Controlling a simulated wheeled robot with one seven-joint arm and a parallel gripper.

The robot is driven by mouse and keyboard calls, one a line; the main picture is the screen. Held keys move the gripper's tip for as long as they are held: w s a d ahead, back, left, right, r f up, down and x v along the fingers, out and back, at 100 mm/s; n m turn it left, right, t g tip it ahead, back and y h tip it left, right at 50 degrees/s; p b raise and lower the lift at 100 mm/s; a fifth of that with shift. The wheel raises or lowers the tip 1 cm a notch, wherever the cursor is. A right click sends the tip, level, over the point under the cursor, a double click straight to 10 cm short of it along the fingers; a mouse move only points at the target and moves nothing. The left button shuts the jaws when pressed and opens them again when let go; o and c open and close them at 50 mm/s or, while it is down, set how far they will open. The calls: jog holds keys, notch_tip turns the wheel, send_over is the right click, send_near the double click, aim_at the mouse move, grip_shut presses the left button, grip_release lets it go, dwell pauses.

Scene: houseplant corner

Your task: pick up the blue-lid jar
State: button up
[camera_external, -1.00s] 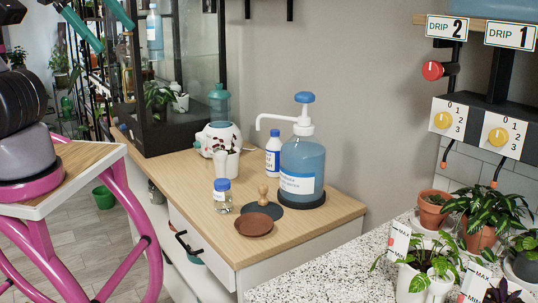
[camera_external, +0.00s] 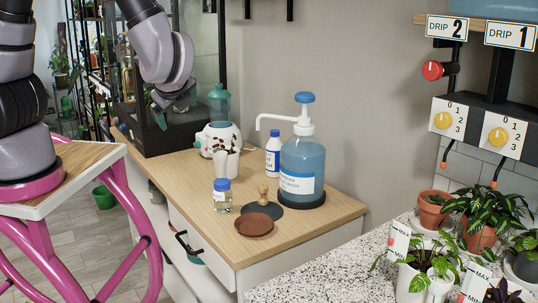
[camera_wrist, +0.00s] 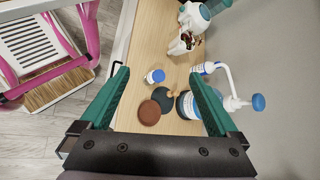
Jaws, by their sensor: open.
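The blue-lid jar (camera_external: 222,195) is a small clear jar with a blue lid and white label. It stands upright on the wooden cabinet top (camera_external: 180,172), left of the brown saucer. It also shows in the wrist view (camera_wrist: 155,76), from above, between my fingers in the picture. My gripper (camera_wrist: 158,74) is open and empty, its teal fingers wide apart. In the external view my gripper (camera_external: 163,108) hangs in front of the dark glass case, above and left of the jar, clear of it.
Close right of the jar are the brown saucer (camera_external: 254,224), a wooden stamper (camera_external: 263,194) on a dark mat and a large blue pump bottle (camera_external: 303,165). Behind are a blue-capped white bottle (camera_external: 273,152) and a white pot (camera_external: 229,161). The cabinet top's front right is clear.

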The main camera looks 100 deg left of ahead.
jog(key=w+a+f+m+y, duration=0.1)
jog(key=a+f+m+y, duration=0.2)
jog(key=f, duration=0.4)
jog(key=w+a+f+m+y, duration=0.1)
jog(key=a+f+m+y, duration=0.25)
jog(key=f, duration=0.25)
jog(key=m+t+y, duration=0.2)
jog(key=m+t, duration=0.5)
jog(key=m, duration=0.1)
send_near(218, 185)
jog(key=a, duration=0.2)
jog(key=shift+h, duration=0.25)
jog(key=x, duration=1)
jog(key=shift+w+a+r, duration=0.15)
jog(key=shift+w+a, duration=0.05)
jog(key=shift+w, duration=0.05)
grip_shut()
